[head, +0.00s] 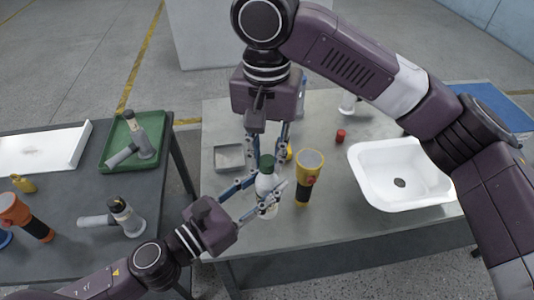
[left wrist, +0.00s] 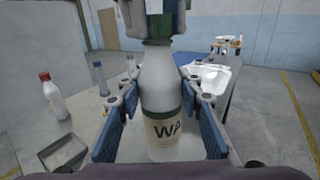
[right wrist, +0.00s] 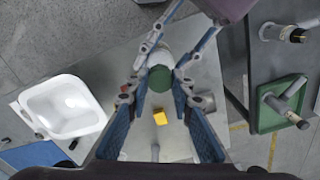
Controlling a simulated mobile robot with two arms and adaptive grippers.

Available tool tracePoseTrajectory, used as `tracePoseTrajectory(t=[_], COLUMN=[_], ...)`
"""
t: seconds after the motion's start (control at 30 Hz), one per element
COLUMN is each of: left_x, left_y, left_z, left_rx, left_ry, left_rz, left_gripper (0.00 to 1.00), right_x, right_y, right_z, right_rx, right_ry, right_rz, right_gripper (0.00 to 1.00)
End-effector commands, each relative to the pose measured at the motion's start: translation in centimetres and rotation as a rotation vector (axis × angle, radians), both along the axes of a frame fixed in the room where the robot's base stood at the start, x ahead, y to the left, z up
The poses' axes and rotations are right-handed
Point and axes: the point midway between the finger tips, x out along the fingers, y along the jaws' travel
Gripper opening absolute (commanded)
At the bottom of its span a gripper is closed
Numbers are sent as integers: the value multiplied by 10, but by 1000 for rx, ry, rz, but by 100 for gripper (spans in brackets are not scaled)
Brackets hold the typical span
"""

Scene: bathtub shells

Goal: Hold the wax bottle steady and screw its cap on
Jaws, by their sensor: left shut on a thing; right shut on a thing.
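The wax bottle (head: 267,186) is white with a green band and a label reading "WA", clear in the left wrist view (left wrist: 162,100). It stands upright near the front left edge of the grey table. My left gripper (head: 262,197) is shut on its body from the front left. The green cap (head: 267,163) sits at the top of the bottle neck. My right gripper (head: 268,150) comes down from above and is shut on the cap, which shows between its fingers in the right wrist view (right wrist: 160,79). Whether the threads are engaged is hidden.
A white basin (head: 402,150), a small red cap (head: 341,136) and a grey tray (head: 229,157) are on the same table. A dark table with a green tray (head: 112,160) is at left.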

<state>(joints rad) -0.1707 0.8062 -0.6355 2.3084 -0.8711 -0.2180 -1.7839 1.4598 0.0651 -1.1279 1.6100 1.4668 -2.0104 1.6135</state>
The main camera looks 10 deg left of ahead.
Motion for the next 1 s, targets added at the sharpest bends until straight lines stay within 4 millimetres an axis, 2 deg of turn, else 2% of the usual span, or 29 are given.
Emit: tracePoseTrajectory(t=[0.03,0.07,0.23,0.5,0.63,0.77,1.0], left_x=[-1,-1,-1,0,0,0,0], left_y=[-1,-1,-1,0,0,0,0], left_z=[1,1,1,1,1,1,1], left_rx=[-1,-1,-1,-1,-1,-1,-1], left_ry=[-2,-2,-1,-1,-1,-1,-1], left_rz=[-5,-5,-4,-2,-1,-1,-1], left_gripper=[0,0,0,0,0,0,0], right_x=[1,1,1,1,1,2,2], right_y=[0,0,0,0,0,0,0], right_z=[0,0,0,1,8,26,74], right_rx=[2,2,1,0,-1,0,-1], right_ry=[-4,-4,-3,-2,-5,-6,-7], right_rz=[-2,-2,0,2,2,2,0], right_gripper=[0,23,42,42,42,42,42])
